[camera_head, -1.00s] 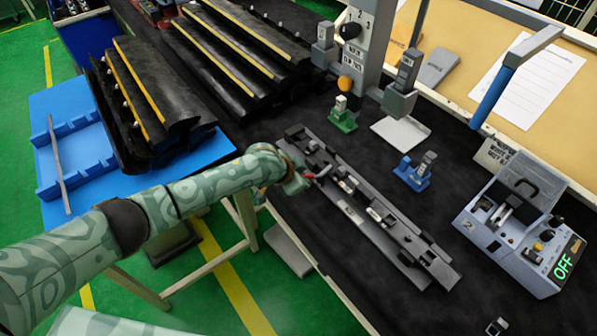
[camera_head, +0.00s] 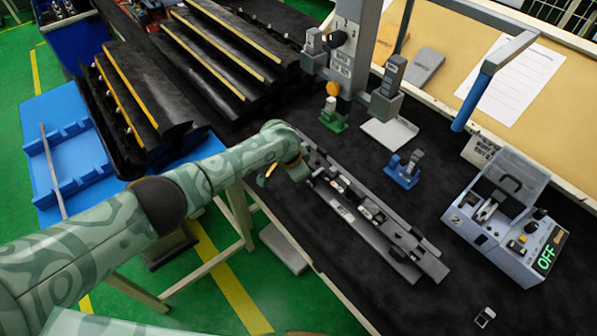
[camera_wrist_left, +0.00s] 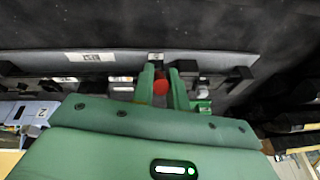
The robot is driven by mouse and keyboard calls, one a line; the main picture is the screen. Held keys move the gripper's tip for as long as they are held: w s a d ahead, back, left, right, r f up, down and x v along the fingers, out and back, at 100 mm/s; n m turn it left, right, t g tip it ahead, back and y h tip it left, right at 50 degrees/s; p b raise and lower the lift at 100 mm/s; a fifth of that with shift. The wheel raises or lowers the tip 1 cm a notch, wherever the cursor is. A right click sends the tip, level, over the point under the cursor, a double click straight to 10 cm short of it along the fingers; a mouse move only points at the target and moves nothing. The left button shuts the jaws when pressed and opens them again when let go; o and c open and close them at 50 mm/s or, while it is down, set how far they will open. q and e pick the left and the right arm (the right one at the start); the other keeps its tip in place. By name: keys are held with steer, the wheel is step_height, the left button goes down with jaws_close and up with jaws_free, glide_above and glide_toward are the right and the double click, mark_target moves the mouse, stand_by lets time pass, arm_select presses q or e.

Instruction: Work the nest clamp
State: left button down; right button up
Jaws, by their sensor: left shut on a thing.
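The long grey nest (camera_head: 345,213) lies diagonally on the black bench top, with clamp parts and small clips along it. My left gripper (camera_head: 300,172) is low over its far left end and covers the clamp there in the head view. In the left wrist view, the two green fingers of my left gripper (camera_wrist_left: 163,75) are shut on the red clamp handle (camera_wrist_left: 160,87), which shows between them. The nest (camera_wrist_left: 215,63) runs across behind the fingers. The clamp's arm is mostly hidden, so its position cannot be told. My right gripper is not in view.
A green fixture (camera_head: 332,118) and a blue fixture (camera_head: 404,170) stand behind the nest. A grey tester (camera_head: 505,225) reading OFF stands at the right. A small clip part (camera_head: 485,317) lies near the front. Bare bench lies between nest and tester.

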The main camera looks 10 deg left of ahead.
arm_select(q)
steer(key=c, duration=1.4)
jaws_free()
steer(key=shift+f, duration=0.1)
steer(key=p+v, duration=0.6)
steer(key=v, duration=1)
steer(key=shift+a+p, duration=0.1)
steer(key=shift+p, duration=0.25)
